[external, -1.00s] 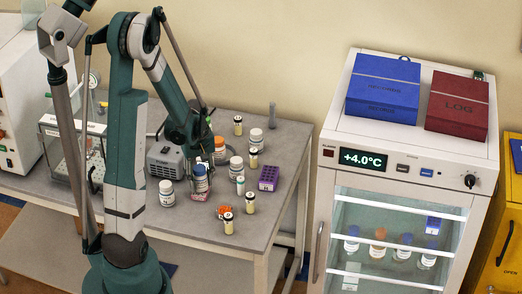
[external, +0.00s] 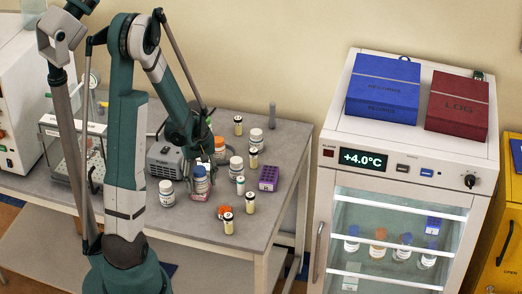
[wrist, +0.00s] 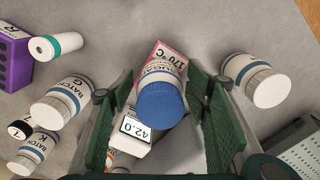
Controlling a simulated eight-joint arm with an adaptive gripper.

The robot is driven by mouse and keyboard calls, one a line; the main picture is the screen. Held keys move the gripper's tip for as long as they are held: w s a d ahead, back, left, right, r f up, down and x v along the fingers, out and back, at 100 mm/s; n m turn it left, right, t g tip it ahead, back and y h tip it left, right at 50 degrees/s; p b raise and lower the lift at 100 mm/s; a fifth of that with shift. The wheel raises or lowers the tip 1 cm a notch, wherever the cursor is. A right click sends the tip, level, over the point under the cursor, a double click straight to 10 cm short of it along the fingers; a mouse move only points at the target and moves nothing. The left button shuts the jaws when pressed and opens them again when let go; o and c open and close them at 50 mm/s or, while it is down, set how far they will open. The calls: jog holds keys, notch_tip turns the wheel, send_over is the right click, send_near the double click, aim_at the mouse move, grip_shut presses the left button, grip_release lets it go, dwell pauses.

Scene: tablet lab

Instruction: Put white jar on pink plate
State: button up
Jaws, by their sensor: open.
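A white-bodied jar with a blue cap (external: 200,184) appears to stand on the small pink plate (external: 203,197). In the wrist view the jar's blue cap (wrist: 160,106) is between my fingers, and the pink plate (wrist: 174,58) shows behind it with "170 °C" on it. My gripper (wrist: 165,105) is open, with one finger on each side of the jar and gaps visible. In the external view my gripper (external: 200,160) is just above the jar, its fingers partly hidden. White-capped white jars stand to the left (external: 167,193) and right (external: 235,167).
In the wrist view white-capped jars flank my fingers, at right (wrist: 258,80) and left (wrist: 62,102). A white "42.0" display (wrist: 135,128) lies close below the blue cap. A purple rack (external: 268,178), small vials (external: 228,222) and a grey pump (external: 165,158) stand nearby.

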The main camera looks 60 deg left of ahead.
jog(key=shift+r, duration=0.15)
jog(key=shift+r+p, duration=0.4)
jog(key=shift+r, duration=5.6)
jog(key=w+d+r+m+t, duration=0.1)
jog(key=w+d+r+m, duration=0.1)
jog(key=d+r, duration=0.35)
jog(key=w+d+r+m+t+y, duration=0.1)
jog(key=d+r+m, duration=0.15)
jog(key=d, duration=0.55)
jog(key=w+d+r+m+t, duration=0.1)
jog(key=w+d+r+m, duration=0.15)
jog(key=d, duration=0.35)
jog(key=s+d+r+m+t, duration=0.1)
jog(key=s+d+r+m, duration=0.1)
jog(key=d, duration=0.4)
jog(key=s+d+r+m+t, duration=0.1)
jog(key=s+d+m, duration=0.1)
jog(key=d+m, duration=0.2)
jog(key=s+d+r+m+t+h, duration=0.1)
jog(key=s+d+r+m+t, duration=0.1)
jog(key=d, duration=0.8)
jog(key=shift+d+r+m, duration=0.15)
jog(key=shift+r+m, duration=0.2)
jog(key=shift+m, duration=0.25)
